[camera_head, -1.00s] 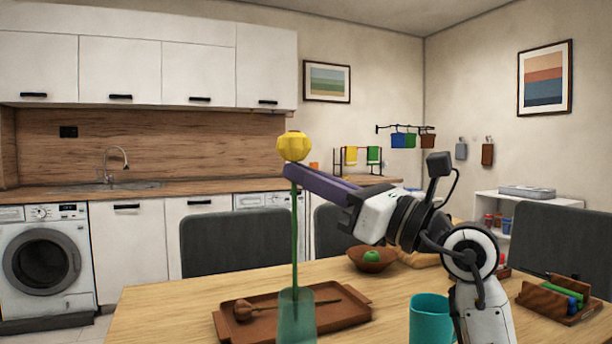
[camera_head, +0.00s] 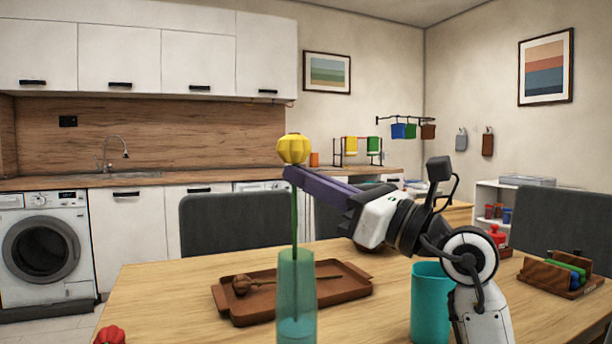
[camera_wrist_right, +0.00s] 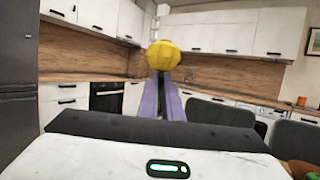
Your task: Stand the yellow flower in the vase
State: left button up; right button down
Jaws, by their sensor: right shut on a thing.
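The yellow flower (camera_head: 293,149) is upright, its yellow head above my right gripper (camera_head: 289,176) and its thin green stem running down below. My right gripper is shut on the stem just under the head; the flower head also shows beyond the purple fingers in the right wrist view (camera_wrist_right: 163,56). The vase (camera_head: 296,300) is a tall, see-through teal glass standing at the table's front. The stem passes down at the vase's mouth and seems to be inside it; its lower end is hard to make out through the glass. My left gripper is not in view.
A brown tray (camera_head: 345,289) with a brown wooden utensil stands behind the vase. A teal cup (camera_head: 428,300) is right of it, close to my right arm. A wooden holder (camera_head: 555,277) with coloured items is at the right. A red object (camera_head: 110,335) lies at the front left.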

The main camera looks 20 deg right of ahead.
pick_arm(q)
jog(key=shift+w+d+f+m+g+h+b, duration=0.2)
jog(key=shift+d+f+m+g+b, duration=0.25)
jog(key=shift+b, duration=0.55)
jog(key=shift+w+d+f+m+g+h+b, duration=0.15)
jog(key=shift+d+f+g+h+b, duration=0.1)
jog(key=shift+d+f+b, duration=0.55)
pick_arm(e)
notch_tip(320, 180, down, 6)
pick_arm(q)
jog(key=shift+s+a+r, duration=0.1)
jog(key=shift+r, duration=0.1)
pick_arm(e)
jog(key=shift+f, duration=0.15)
jog(key=c, duration=1.8)
grip_release()
jog(key=shift+c, duration=0.2)
jog(key=v, duration=1)
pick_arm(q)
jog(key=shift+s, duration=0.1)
pick_arm(e)
jog(key=shift+s, duration=0.1)
